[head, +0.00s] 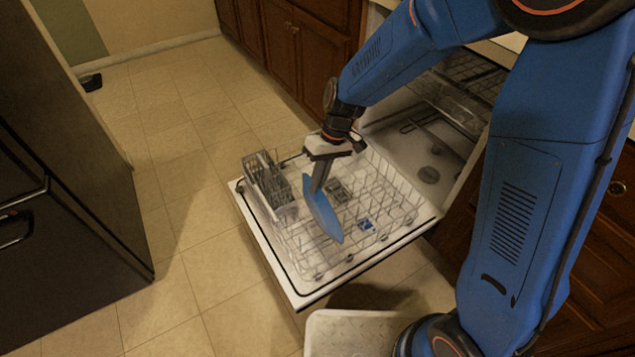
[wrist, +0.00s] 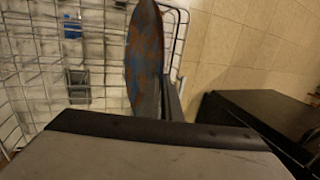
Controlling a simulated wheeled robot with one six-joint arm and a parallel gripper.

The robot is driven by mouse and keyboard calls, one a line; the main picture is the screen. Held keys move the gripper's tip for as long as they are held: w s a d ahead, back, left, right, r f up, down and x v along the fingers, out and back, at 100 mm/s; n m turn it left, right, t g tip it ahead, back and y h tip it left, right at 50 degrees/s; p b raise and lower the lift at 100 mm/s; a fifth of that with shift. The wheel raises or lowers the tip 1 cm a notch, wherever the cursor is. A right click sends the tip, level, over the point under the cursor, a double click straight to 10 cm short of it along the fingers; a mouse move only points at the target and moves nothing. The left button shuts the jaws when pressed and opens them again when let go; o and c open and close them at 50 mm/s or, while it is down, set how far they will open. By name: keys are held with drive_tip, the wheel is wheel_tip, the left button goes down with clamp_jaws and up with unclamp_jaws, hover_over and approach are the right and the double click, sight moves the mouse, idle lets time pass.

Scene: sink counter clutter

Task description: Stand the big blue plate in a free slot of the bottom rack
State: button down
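The big blue plate (head: 322,210) is on edge, seen nearly edge-on, over the bottom rack (head: 290,240) of the open dishwasher. My gripper (head: 318,178) points down at the plate's upper edge and is shut on it. In the wrist view the plate (wrist: 145,60) shows brownish patches on its blue face, with a dark gripper finger (wrist: 172,98) beside it. The rack's wire slots around the plate look empty. I cannot tell whether the plate's lower edge touches the wires.
A grey cutlery basket (head: 268,185) stands at the rack's left side. The dishwasher door (head: 310,295) lies open under the rack. A black appliance (head: 60,190) stands at the left, with clear tiled floor between. The upper rack (head: 460,85) is inside the dishwasher.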

drive_tip(key=shift+f, duration=0.25)
drive_tip(key=c, duration=1.9)
unclamp_jaws()
drive_tip(key=v, duration=1.7)
drive_tip(key=shift+r, duration=0.2)
drive_tip(key=shift+d, duration=0.1)
drive_tip(key=s+d+r+m+t, duration=0.25)
drive_tip(key=s+d, duration=0.25)
drive_tip(key=d, duration=0.3)
drive_tip(key=s+d+r+m+t, duration=0.1)
drive_tip(key=s+d+r, duration=0.3)
drive_tip(key=d, duration=0.4)
drive_tip(key=s+d+f+m+t+h, duration=0.2)
drive_tip(key=s+d+m+t, duration=0.1)
drive_tip(key=s+d, duration=0.8)
drive_tip(key=shift+s+d+t+h, duration=0.35)
drive_tip(key=shift+s+t, duration=0.2)
drive_tip(key=shift+s, duration=0.55)
